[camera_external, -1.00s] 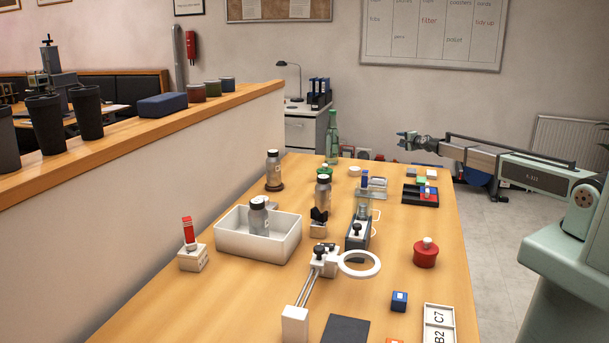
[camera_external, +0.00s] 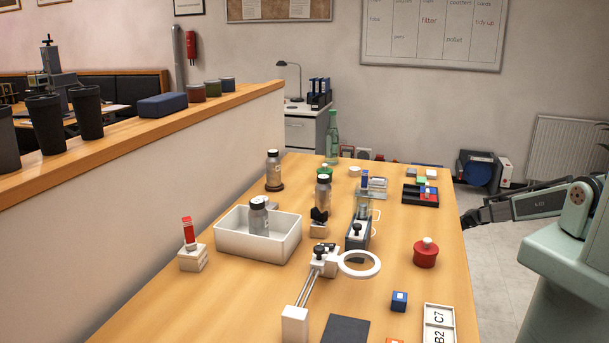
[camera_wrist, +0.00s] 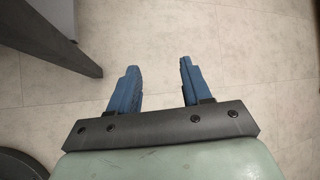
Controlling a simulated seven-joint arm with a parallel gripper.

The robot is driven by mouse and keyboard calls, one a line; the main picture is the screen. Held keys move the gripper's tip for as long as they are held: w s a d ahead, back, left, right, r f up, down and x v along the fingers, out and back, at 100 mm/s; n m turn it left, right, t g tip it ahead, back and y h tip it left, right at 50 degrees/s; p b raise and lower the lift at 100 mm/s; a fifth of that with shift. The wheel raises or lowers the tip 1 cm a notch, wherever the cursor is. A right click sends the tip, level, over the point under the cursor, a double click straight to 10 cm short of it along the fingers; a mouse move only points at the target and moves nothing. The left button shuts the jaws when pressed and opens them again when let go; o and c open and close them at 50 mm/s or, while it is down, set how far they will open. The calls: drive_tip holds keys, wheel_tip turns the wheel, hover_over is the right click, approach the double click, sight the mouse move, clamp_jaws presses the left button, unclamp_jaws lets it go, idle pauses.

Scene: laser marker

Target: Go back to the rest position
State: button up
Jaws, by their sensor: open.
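My gripper shows in the wrist view with two blue fingers (camera_wrist: 158,88) spread apart. It is open and nothing is between the fingers. Below it in the wrist view is bare tiled floor. In the external view my arm is folded back at the right, beside the table's right edge. The gripper's fingers cannot be made out there.
A dark table leg (camera_wrist: 75,58) stands at the upper left in the wrist view.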

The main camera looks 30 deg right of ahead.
drive_tip(key=s+a+f+n+g+y, duration=0.1)
drive_tip(key=s+a+f+n+g, duration=0.25)
drive_tip(key=s, duration=0.55)
drive_tip(key=s+a+f+n+g, duration=0.1)
drive_tip(key=s+a+n+g, duration=0.1)
drive_tip(key=s+a+n, duration=0.5)
drive_tip(key=s+a+f+n+g+y, duration=0.1)
drive_tip(key=s+a+f+g, duration=0.2)
drive_tip(key=s, duration=0.8)
drive_tip(key=s+r+n+g+h, duration=0.2)
drive_tip(key=s+n, duration=0.4)
drive_tip(key=s, duration=0.3)
drive_tip(key=s+r+n+g+h, duration=0.2)
drive_tip(key=s+n, duration=0.4)
drive_tip(key=s, duration=0.3)
drive_tip(key=shift+s+a+r+g+h, duration=0.25)
drive_tip(key=shift+s+a+g+h, duration=0.2)
drive_tip(key=shift+g, duration=0.3)
